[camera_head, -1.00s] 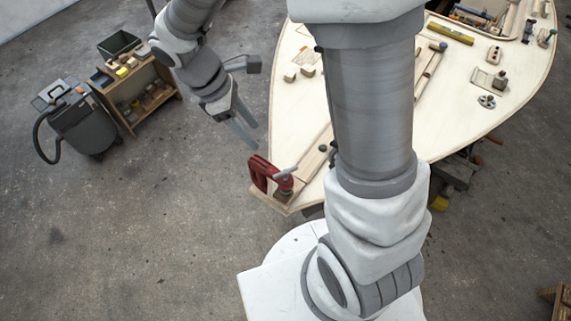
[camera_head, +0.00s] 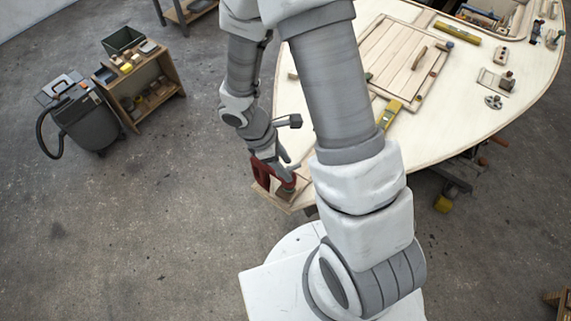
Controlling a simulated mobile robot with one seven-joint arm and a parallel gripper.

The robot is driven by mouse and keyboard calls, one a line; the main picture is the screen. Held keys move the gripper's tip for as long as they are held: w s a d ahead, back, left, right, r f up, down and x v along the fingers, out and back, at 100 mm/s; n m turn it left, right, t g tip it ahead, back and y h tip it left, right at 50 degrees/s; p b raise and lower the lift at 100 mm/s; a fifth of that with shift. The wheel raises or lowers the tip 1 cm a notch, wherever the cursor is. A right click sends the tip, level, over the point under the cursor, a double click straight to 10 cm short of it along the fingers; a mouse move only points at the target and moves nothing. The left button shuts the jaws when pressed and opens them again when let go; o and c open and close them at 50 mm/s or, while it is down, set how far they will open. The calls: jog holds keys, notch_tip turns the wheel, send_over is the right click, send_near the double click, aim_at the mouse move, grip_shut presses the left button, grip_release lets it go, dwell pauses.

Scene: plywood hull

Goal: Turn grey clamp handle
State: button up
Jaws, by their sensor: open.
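The red clamp (camera_head: 260,173) is fixed at the near left corner of the plywood hull (camera_head: 460,100). Its grey handle (camera_head: 290,171) is a short bar on top of the clamp's screw, now largely covered by my gripper. My gripper (camera_head: 277,168) points down at the clamp, with its fingers over and beside the handle. The jaws are open. Whether a finger touches the handle is too small to tell.
A slatted wooden hatch panel (camera_head: 400,65) and a yellow level (camera_head: 390,114) lie on the hull. A grey vacuum (camera_head: 90,122) and a wooden shelf cart (camera_head: 150,92) stand on the floor at left. Open floor lies between them and the hull.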

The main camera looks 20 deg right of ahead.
jog(key=shift+f, duration=0.1)
grip_shut()
dwell(0.4)
jog(key=m+g, duration=0.1)
jog(key=m, duration=0.1)
jog(key=m+y, duration=0.1)
jog(key=m, duration=0.2)
jog(key=shift+w+d+m+g, duration=0.2)
jog(key=shift+m+g, duration=0.1)
jog(key=shift+g, duration=0.1)
grip_release()
